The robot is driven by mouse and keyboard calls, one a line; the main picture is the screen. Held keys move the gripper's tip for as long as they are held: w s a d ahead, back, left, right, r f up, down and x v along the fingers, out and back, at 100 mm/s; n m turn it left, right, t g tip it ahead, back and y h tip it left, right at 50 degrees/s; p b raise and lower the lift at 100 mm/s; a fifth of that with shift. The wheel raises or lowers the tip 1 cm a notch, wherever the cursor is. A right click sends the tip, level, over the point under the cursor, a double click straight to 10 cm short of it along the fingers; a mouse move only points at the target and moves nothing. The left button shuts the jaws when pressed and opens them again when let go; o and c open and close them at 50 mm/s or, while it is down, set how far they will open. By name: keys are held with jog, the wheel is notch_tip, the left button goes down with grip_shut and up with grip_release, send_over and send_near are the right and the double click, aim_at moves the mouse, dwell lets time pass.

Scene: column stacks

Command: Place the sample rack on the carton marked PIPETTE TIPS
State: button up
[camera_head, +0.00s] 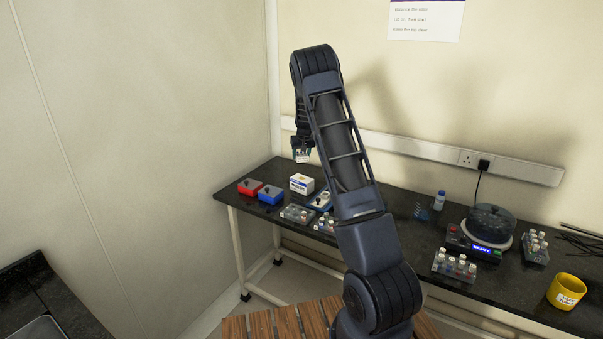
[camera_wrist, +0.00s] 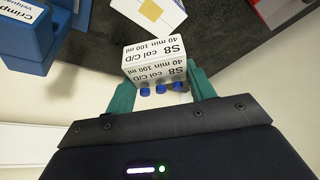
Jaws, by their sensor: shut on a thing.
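My gripper (camera_head: 301,148) is shut on a sample rack (camera_head: 302,156) and holds it in the air above the left part of the bench. In the wrist view the rack (camera_wrist: 155,62) has a white label reading "S8 col C/D 40 min 100 ml" and blue-capped vials, between the teal fingers of my gripper (camera_wrist: 160,92). A white carton with a dark label band (camera_head: 302,184) stands on the bench below the gripper; its print is too small to read. A white surface with a yellow square (camera_wrist: 150,14), apparently the carton's top, lies beyond the rack in the wrist view.
A red box (camera_head: 250,187) and a blue box (camera_head: 270,195) stand left of the carton. A blue-and-white item (camera_head: 321,200) is close on its right. Other racks (camera_head: 296,213) stand in front.

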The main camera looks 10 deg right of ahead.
aim_at(301, 176)
jog(key=shift+f, duration=4.7)
jog(key=shift+f, duration=0.15)
jog(key=o, duration=1)
